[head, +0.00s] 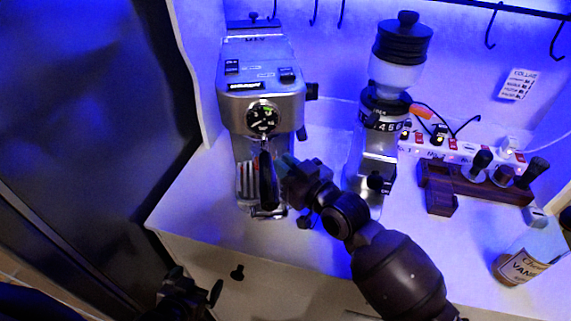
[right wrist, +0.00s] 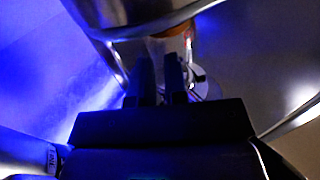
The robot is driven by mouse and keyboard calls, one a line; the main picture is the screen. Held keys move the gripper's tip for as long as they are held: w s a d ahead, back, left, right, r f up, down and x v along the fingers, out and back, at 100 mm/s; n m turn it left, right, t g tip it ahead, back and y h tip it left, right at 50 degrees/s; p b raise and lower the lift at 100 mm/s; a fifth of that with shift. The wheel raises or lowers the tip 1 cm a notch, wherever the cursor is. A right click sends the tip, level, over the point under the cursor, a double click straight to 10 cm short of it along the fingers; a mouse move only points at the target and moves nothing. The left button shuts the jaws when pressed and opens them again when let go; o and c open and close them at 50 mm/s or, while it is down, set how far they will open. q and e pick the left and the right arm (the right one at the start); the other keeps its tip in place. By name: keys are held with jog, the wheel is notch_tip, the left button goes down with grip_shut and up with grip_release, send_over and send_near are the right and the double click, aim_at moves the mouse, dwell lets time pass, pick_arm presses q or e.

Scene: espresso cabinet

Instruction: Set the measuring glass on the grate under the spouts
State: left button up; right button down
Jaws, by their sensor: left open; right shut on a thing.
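The espresso machine (head: 262,100) stands at the back left of the counter. Its black portafilter handle (head: 267,182) points toward me and covers part of the space under the group head. The measuring glass (head: 247,178), with reddish markings, shows beside this handle, low in the machine's bay. The drip tray with the grate (head: 268,213) is mostly hidden. My right gripper (head: 286,170) reaches in from the right and is shut on the glass. In the right wrist view the glass (right wrist: 172,48) is between the dark fingers; its base is hidden, so contact with the grate is unclear. My left gripper (head: 192,291) is open and empty.
A coffee grinder (head: 385,110) stands close to the right of my right gripper. Farther right are a power strip (head: 465,150), a wooden tool stand (head: 470,185) and a vanilla bottle (head: 528,262).

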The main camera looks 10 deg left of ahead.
jog(key=shift+s+d+f, duration=0.1)
jog(key=shift+f, duration=0.45)
jog(key=c, duration=1.1)
grip_release()
jog(key=shift+s+f, duration=0.1)
jog(key=shift+f, duration=0.15)
jog(key=shift+c, duration=0.2)
jog(key=shift+r, duration=0.4)
jog(key=shift+d+r, duration=0.15)
jog(key=v, duration=1.1)
jog(key=shift+r, duration=0.45)
jog(key=shift+d, duration=0.15)
jog(key=shift+s, duration=0.1)
